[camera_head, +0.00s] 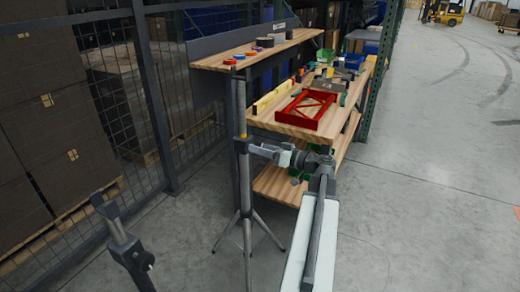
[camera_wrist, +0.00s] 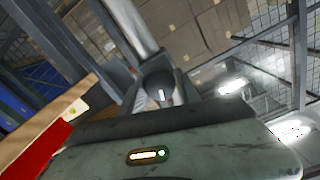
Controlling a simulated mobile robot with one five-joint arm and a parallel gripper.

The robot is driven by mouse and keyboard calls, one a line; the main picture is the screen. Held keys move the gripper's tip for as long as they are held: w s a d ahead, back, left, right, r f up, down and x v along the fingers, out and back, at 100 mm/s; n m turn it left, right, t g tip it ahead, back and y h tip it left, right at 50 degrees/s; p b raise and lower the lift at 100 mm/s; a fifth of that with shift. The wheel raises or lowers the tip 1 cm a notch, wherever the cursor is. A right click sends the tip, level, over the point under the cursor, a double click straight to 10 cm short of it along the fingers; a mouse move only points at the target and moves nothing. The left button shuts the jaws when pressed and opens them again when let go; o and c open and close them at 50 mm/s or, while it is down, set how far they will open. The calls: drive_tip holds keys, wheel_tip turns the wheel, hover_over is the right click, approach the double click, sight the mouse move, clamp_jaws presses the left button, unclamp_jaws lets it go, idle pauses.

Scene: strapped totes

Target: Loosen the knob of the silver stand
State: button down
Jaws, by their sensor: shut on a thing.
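The silver stand (camera_head: 240,185) is an upright pole on spread tripod legs, standing left of centre in the head view. Its pole (camera_wrist: 130,25) slants across the top of the wrist view. My gripper (camera_head: 254,149) reaches it from the right at about mid-height, just below a yellow band. In the wrist view, the dark round knob (camera_wrist: 157,85) sits between the fingers of my gripper (camera_wrist: 160,92), which are shut on it. The fingers partly hide the knob, and in the head view it is too small to make out.
A dark stand (camera_head: 125,245) with a side knob is at the lower left. A wooden workbench (camera_head: 285,117) with a red frame (camera_head: 312,110) and tools is close behind my gripper. A mesh fence (camera_head: 115,100) runs along the left. Open floor (camera_head: 440,170) lies to the right.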

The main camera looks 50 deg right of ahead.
drive_tip(key=shift+f, duration=0.1)
drive_tip(key=c, duration=0.9)
unclamp_jaws()
drive_tip(key=shift+o, duration=0.2)
drive_tip(key=v, duration=0.7)
drive_tip(key=shift+s, duration=0.4)
drive_tip(key=shift+d, duration=0.1)
